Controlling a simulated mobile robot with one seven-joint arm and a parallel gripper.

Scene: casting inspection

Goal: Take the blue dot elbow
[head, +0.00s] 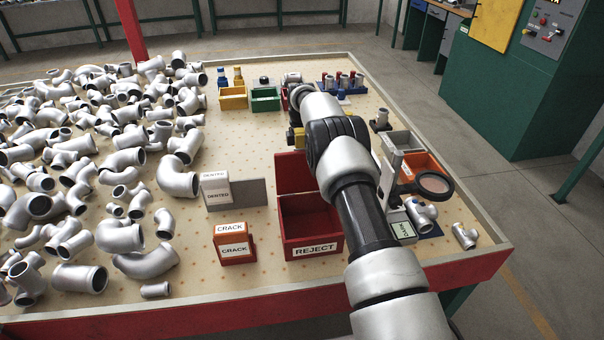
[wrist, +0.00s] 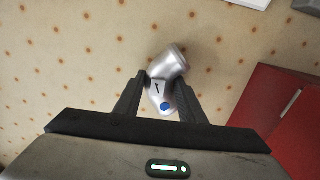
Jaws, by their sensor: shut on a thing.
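A silver pipe elbow (wrist: 172,61) with a round blue dot and a small black mark on it is in the middle of the wrist view. My gripper (wrist: 165,82) is shut on it, with one dark finger on each side of its lower part. The flanged upper end sticks out past the fingertips. The dotted tabletop (wrist: 85,50) shows behind it; I cannot tell how far it is above the table. In the head view my arm hides the jaws and the elbow.
A red REJECT bin (head: 312,232) stands left of my arm, beside CRACK (head: 234,250) and DENTED (head: 217,190) signs. Many loose silver fittings (head: 120,160) cover the table's left side. A magnifier (head: 434,186) stands at right. Bare tabletop lies left of the arm.

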